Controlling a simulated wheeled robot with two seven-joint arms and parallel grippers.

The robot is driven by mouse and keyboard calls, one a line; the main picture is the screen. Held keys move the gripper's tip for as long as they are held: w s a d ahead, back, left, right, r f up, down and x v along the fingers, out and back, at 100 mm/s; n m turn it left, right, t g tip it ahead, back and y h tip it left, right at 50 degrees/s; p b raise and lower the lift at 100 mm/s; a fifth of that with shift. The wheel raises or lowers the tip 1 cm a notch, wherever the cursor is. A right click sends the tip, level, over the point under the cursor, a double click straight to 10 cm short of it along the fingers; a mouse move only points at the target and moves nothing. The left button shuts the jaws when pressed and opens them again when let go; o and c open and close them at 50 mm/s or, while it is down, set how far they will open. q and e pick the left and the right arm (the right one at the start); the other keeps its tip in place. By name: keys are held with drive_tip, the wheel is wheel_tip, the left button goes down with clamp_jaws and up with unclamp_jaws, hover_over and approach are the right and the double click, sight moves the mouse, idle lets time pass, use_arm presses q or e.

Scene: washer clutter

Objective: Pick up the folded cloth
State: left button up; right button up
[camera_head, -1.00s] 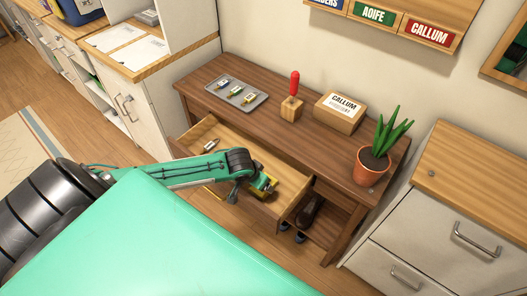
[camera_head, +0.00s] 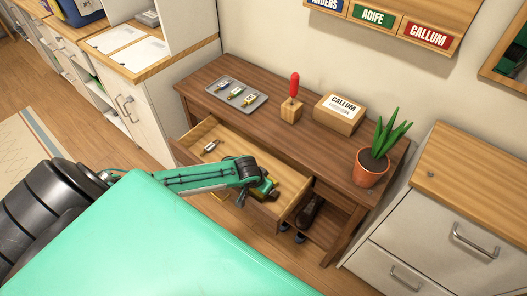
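My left gripper (camera_head: 267,189) is over the right part of the open drawer (camera_head: 207,132) of the brown desk. Its fingers are small and partly hidden by the wrist, so I cannot tell whether they are open or shut. I cannot make out a folded cloth in this view; the arm covers part of the drawer. A small tagged item (camera_head: 211,146) lies in the left part of the drawer. My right gripper is not in view.
On the desk (camera_head: 222,72) are a grey tray (camera_head: 258,106) with several tagged keys, a red-handled tool in a wooden block (camera_head: 291,108), a box labelled CALLUM (camera_head: 340,113) and a potted plant (camera_head: 370,168). Dark shoes (camera_head: 307,212) are below the drawer.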

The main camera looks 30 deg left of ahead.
use_arm(q)
drive_tip(key=shift+f, duration=0.25)
idle(0.3)
drive_tip(key=c, duration=1.1)
